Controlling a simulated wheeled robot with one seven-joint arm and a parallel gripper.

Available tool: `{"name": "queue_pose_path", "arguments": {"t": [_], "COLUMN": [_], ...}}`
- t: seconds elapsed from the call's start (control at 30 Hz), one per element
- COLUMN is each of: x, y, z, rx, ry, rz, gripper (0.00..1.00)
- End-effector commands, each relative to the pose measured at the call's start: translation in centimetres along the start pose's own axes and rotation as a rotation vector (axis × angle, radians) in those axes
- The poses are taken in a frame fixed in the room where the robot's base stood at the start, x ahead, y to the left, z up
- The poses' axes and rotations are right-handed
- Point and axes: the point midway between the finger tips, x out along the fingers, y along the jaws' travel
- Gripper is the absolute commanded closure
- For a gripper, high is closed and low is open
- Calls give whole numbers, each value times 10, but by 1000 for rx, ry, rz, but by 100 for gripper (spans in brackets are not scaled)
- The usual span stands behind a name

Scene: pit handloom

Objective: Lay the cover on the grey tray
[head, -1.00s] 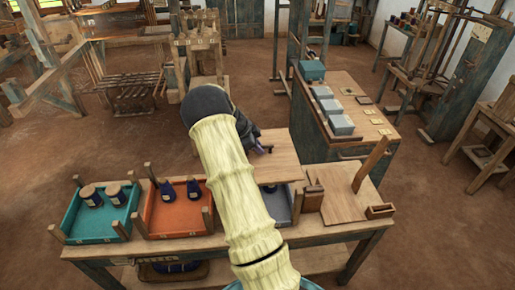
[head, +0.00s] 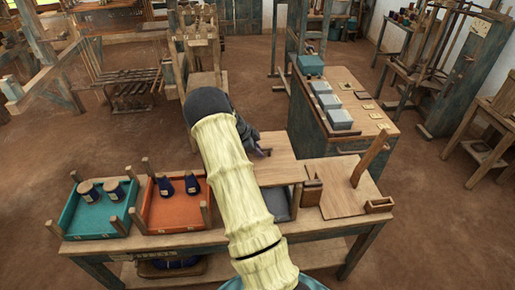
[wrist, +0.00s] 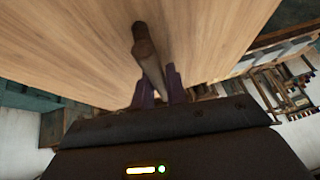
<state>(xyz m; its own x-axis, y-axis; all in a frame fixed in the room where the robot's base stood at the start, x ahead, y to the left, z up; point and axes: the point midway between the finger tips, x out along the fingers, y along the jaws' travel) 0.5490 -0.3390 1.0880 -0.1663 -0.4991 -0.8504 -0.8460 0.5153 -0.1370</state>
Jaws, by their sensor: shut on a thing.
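The cover (head: 278,172) is a flat light-wood board with a dark bar handle. It is held in the air above the grey tray (head: 281,206), hiding most of it; only the tray's front part shows below the cover's near edge. I cannot tell whether the two touch. My gripper (head: 263,152) is shut on the handle at the cover's upper side. In the wrist view the purple fingers (wrist: 160,88) pinch the dark handle (wrist: 147,48), and the board (wrist: 85,45) fills most of the picture. My arm hides the tray's left side.
On the same bench stand a teal tray (head: 92,219) with two wood-topped jars and an orange tray (head: 172,216) with two dark blue bottles. Right of the grey tray are a small wooden box (head: 312,192) and a board with an upright post (head: 370,155). A side table with grey boxes (head: 338,119) stands behind.

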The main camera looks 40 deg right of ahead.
Motion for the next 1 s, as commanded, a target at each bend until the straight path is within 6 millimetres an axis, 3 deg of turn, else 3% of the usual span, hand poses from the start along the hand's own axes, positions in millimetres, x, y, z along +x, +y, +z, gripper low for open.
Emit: {"name": "queue_pose_path", "arguments": {"t": [0.3,0.9,0.93,1.0], "x": [17,18,18,18], "y": [2,2,2,2], "z": [9,10,10,10], "rx": [0,0,0,0], "ry": [1,1,1,1], "rz": [-1,-1,-1,-1], "gripper": [100,100,80,66]}}
